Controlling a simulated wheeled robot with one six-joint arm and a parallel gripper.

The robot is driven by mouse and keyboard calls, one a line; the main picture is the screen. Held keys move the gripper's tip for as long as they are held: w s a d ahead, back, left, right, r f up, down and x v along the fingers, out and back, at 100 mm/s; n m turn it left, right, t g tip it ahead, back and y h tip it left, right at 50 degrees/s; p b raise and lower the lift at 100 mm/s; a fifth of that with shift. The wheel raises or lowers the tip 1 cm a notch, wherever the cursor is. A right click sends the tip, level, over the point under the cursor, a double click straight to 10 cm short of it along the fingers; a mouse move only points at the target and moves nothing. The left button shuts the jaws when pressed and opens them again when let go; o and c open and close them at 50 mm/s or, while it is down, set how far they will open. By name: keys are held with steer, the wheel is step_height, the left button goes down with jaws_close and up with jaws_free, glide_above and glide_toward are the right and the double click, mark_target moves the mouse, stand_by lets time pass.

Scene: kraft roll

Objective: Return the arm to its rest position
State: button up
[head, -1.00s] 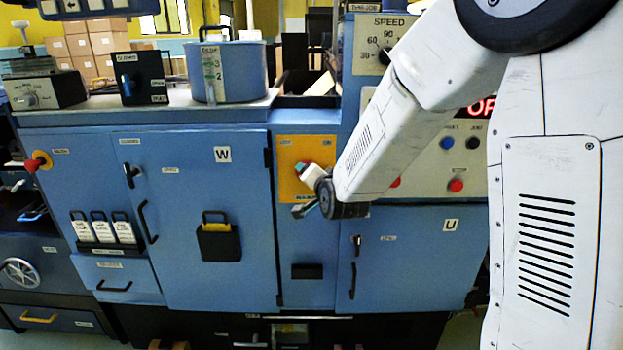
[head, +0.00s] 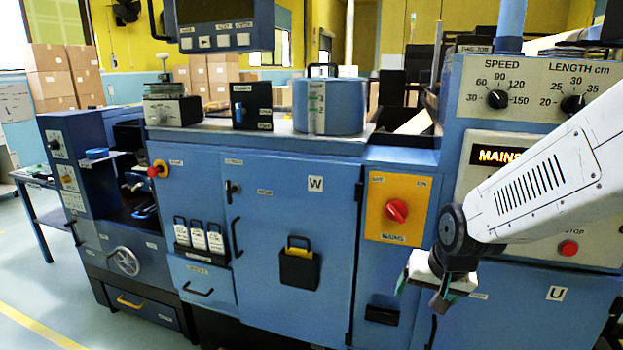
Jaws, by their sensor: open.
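My gripper (head: 424,291) hangs at the lower right of the head view, at the end of my white arm, which reaches in from the right edge. Its jaws point down and are open, with nothing seen between them. It is in front of the blue machine (head: 265,240), below and to the right of the red rotary switch (head: 397,210) on its yellow plate, and apart from that switch.
The machine's cabinet door W (head: 290,190) is shut, as is door U (head: 535,320) behind my arm. A black pocket (head: 299,267) sticks out from door W. A blue side unit (head: 105,200) stands at the left. Open floor (head: 40,290) lies at the far left.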

steer(key=s+d+r+n+g, duration=0.1)
steer(key=s+r, duration=0.4)
steer(key=s, duration=0.6)
steer(key=s+d+r+n+g, duration=0.2)
steer(key=s+r, duration=0.4)
steer(key=s, duration=0.6)
steer(key=shift+s+d+r+h, duration=0.25)
steer(key=shift+d+r+h, duration=0.05)
